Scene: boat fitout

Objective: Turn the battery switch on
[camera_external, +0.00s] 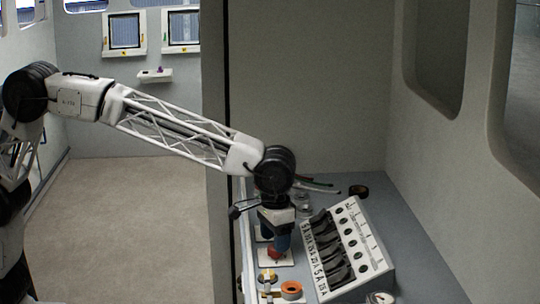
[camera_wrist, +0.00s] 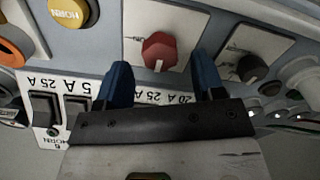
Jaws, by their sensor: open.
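The red knob (camera_wrist: 159,48), which looks like the battery switch, sits on a white plate (camera_wrist: 131,24) in the wrist view. It has a white mark on the edge facing my gripper; the plate's lettering is too small to read. My gripper (camera_wrist: 164,78) is open and empty, its two blue fingers apart, with the knob beyond and between them in the picture. I cannot tell if they touch it. In the external view my gripper (camera_external: 281,242) points down just above the red knob (camera_external: 274,253), hiding part of it.
A black knob (camera_wrist: 252,68) on its own plate is at the right in the wrist view. A yellow HORN button (camera_wrist: 69,12) and an orange ring (camera_external: 291,289) are nearby. A sloped breaker panel (camera_external: 351,240) with several black switches stands close right of my gripper. A black roll (camera_external: 359,190) lies behind.

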